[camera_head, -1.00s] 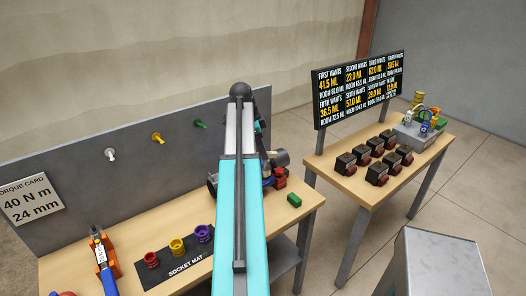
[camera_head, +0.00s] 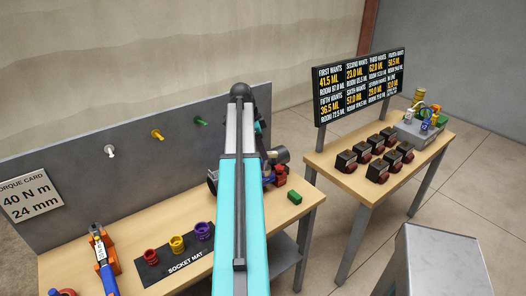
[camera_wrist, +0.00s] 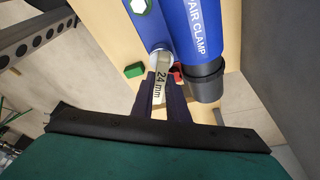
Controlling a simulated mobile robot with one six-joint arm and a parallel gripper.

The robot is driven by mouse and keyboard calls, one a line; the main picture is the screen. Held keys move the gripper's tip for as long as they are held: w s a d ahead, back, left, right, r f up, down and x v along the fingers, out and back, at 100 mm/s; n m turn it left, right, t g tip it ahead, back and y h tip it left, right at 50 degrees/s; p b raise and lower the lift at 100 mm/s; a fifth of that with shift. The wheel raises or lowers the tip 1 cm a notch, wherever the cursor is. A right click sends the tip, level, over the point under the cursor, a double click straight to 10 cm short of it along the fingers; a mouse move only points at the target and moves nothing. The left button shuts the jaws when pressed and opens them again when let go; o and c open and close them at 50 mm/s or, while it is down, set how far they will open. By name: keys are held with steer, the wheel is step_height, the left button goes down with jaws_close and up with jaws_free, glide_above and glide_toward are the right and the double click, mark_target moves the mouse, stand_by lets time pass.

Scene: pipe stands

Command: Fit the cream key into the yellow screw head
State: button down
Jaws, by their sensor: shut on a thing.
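In the wrist view my gripper (camera_wrist: 158,80) is shut on a pale cream piece marked 24 mm (camera_wrist: 160,87), which looks like the key. Its far end reaches a small round metal part beside the blue pipe of the repair clamp (camera_wrist: 194,30); I cannot tell whether they touch. In the head view my gripper is hidden behind my turquoise arm. A yellow peg-like piece (camera_head: 158,135) sticks out of the grey back panel, between a white one and a green one. I cannot tell whether it is the yellow screw head. No yellow screw head shows in the wrist view.
A green block (camera_head: 294,197) lies near the workbench's right end. Red, yellow and purple sockets stand on the black socket mat (camera_head: 177,262). An orange and blue tool (camera_head: 103,255) lies at left. A second table (camera_head: 340,185) with several dark boxes stands at right.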

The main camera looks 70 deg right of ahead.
steer(key=c, duration=1.6)
jaws_free()
steer(key=shift+c, duration=0.2)
steer(key=shift+p+v, duration=1.25)
steer(key=shift+v, duration=1.25)
steer(key=b+v, duration=0.4)
steer(key=v, duration=0.9)
steer(key=shift+r, duration=0.35)
steer(key=shift+w, duration=0.15)
